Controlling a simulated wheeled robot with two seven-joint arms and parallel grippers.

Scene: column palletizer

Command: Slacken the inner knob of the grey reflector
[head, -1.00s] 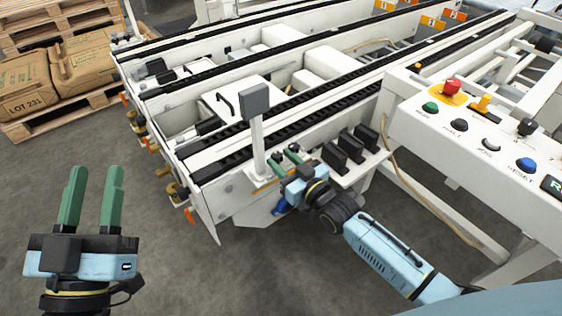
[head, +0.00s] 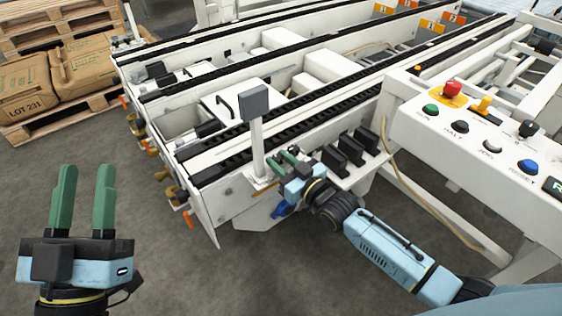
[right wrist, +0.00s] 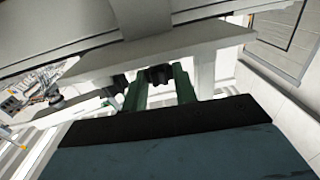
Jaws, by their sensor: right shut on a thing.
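The grey reflector (head: 254,99) is a square head on a white upright post (head: 257,148) beside the near conveyor rail. My right gripper (head: 283,160) is low beside the post's foot, coming in from the right. In the right wrist view, a small black knob (right wrist: 160,75) sits between the green fingers of my right gripper (right wrist: 160,84), which are shut on it. Whether it is the inner knob, and how loose it is, I cannot tell. My left gripper (head: 83,178) is open and empty over the floor at the left.
Several black blocks (head: 351,153) stand on a ledge just right of my right gripper. The white control panel (head: 478,130) with coloured buttons is further right. Sacks (head: 85,63) lie on a pallet at the back left. The grey floor at front left is clear.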

